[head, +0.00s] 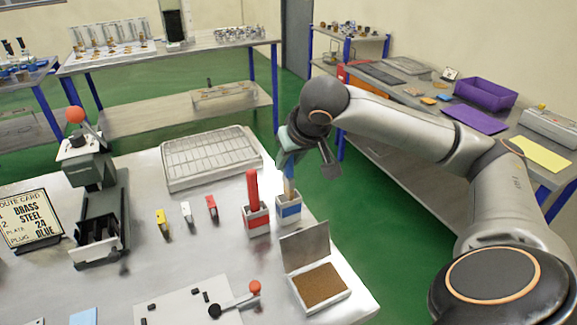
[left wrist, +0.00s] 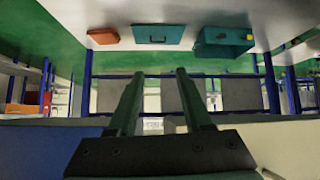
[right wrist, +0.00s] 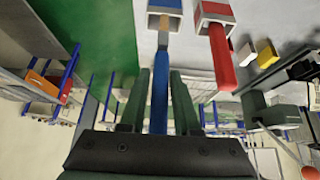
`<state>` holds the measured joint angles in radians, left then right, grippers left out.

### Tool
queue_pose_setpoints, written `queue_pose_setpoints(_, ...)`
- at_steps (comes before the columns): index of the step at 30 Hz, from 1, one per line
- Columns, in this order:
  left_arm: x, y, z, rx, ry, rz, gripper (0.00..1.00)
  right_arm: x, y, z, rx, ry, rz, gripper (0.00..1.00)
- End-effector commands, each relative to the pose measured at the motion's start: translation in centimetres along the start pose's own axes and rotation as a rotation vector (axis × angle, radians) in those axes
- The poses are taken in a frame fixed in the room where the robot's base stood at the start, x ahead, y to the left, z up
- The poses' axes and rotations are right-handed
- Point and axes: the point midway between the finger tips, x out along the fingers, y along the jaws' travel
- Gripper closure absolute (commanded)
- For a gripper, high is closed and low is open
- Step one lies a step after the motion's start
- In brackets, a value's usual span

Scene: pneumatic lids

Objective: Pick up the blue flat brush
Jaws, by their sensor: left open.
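The blue flat brush (head: 289,186) stands upright in the blue-labelled holder (head: 288,210), its lower end hidden inside. In the right wrist view its blue handle (right wrist: 160,90) runs between the fingers of my right gripper (right wrist: 160,75), with a tan part nearer the holder. My right gripper (head: 291,150) is at the top of the brush, pointing down. Whether its fingers touch the handle is unclear. My left gripper (left wrist: 158,75) is open and empty, seen only in the left wrist view.
A red-handled tool (head: 253,188) stands in a red-labelled holder (head: 257,219) close beside. An open-lidded box (head: 307,252) with brown filling is in front. A partitioned tray (head: 210,158) lies behind. Small yellow, white and red blocks stand to the left.

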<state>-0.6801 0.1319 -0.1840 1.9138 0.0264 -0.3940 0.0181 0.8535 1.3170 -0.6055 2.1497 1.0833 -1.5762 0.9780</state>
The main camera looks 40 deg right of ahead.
Motion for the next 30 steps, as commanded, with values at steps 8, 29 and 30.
queue_pose_setpoints(8, 0.0, 0.0, -0.1, 0.0, 0.002, 0.0, 0.5, 0.0, 0.0, 0.0, 0.0, 0.0, 0.0, 1.0)
queue_pose_setpoints(29, -0.1, 0.0, -0.3, 0.0, 0.002, 0.0, 0.5, -0.9, -0.1, -0.7, 0.0, 0.002, -0.002, 1.0)
queue_pose_setpoints(30, -0.2, 0.0, -0.3, 0.0, 0.002, 0.0, 0.5, -1.3, -0.1, -0.9, 0.0, 0.003, -0.002, 1.0)
